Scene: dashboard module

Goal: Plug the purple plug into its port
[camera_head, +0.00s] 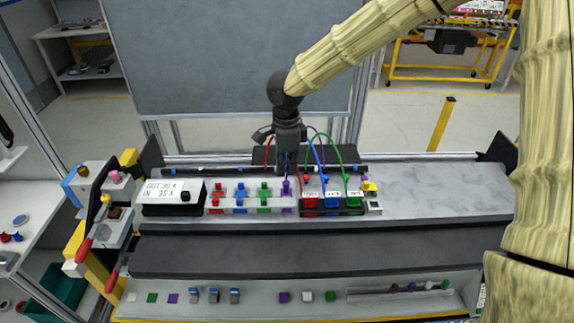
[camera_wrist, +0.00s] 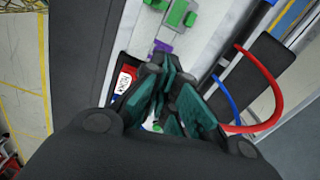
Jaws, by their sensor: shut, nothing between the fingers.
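A small purple piece (camera_head: 286,188), which looks like the purple plug, stands upright at the right end of the light strip of coloured connectors. My gripper (camera_head: 287,168) is directly above it, pointing down, in the middle of the bench. In the wrist view the purple piece (camera_wrist: 162,48) shows just beyond the teal-padded fingers (camera_wrist: 165,68), which are shut with nothing between them. The fingers partly cover it. I cannot tell whether it is fully seated in its port. A thin purple cable arcs behind my gripper.
Red (camera_head: 309,203), blue (camera_head: 332,202) and green (camera_head: 354,200) blocks with arching cables stand just right of my gripper. A white labelled box (camera_head: 160,191) stands left. The grey bench is clear at right (camera_head: 440,190). Loose coloured pieces lie along the front ledge.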

